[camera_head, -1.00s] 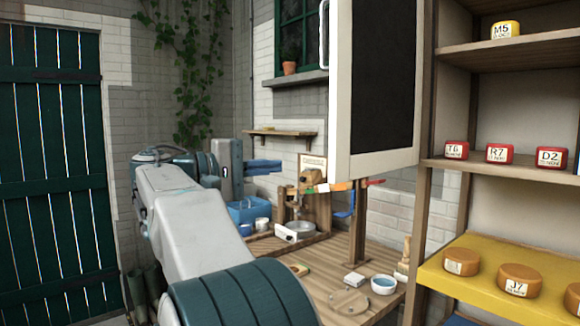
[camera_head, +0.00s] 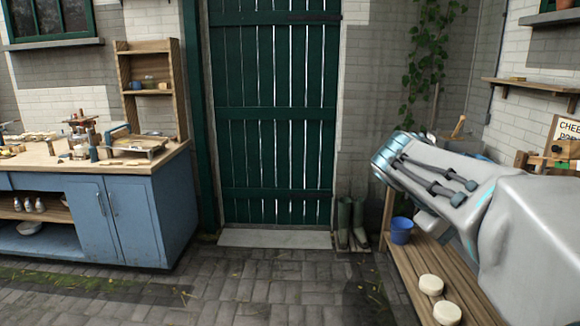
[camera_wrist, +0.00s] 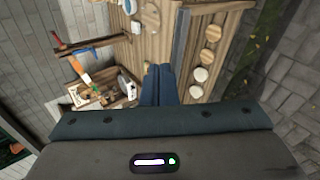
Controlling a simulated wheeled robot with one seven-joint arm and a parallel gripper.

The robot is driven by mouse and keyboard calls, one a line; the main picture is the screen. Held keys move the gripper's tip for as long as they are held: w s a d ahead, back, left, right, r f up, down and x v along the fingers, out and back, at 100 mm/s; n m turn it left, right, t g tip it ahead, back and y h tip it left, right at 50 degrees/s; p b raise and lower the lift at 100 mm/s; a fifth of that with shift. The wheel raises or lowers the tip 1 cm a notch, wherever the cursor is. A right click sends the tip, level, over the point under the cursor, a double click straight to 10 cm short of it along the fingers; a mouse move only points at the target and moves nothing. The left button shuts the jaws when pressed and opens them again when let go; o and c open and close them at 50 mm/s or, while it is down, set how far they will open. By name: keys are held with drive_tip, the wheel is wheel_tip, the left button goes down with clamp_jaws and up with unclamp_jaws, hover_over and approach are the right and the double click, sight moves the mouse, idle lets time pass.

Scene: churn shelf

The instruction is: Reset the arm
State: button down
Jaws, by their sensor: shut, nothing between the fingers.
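My gripper (camera_wrist: 158,84) shows in the wrist view as two dark blue fingers pressed together, with nothing between them. It hangs above the wooden bench (camera_wrist: 182,40), clear of the things on it. In the head view my arm reaches in from the right side, over the bench, and its folded links hide part of the bench; the fingers do not show there.
A green plank door (camera_head: 275,110) stands ahead, with boots (camera_head: 351,225) beside it. A blue cabinet (camera_head: 120,215) with a cluttered top is at the left. A blue bucket (camera_head: 401,230) and pale round cheeses (camera_head: 431,285) are at the right. The paved floor (camera_head: 260,285) between is open.

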drive_tip(key=s+a+f+t+y+p, duration=0.1)
drive_tip(key=s+a+f+y, duration=0.4)
drive_tip(key=a+f, duration=0.3)
drive_tip(key=s+a+f+m+t+y+p, duration=0.1)
drive_tip(key=s+a+f+y+p, duration=0.1)
drive_tip(key=s+a+f+y, duration=0.3)
drive_tip(key=a+f, duration=0.3)
drive_tip(key=a, duration=0.2)
drive_tip(key=shift+s+a+m, duration=0.2)
drive_tip(key=shift+a+m, duration=0.1)
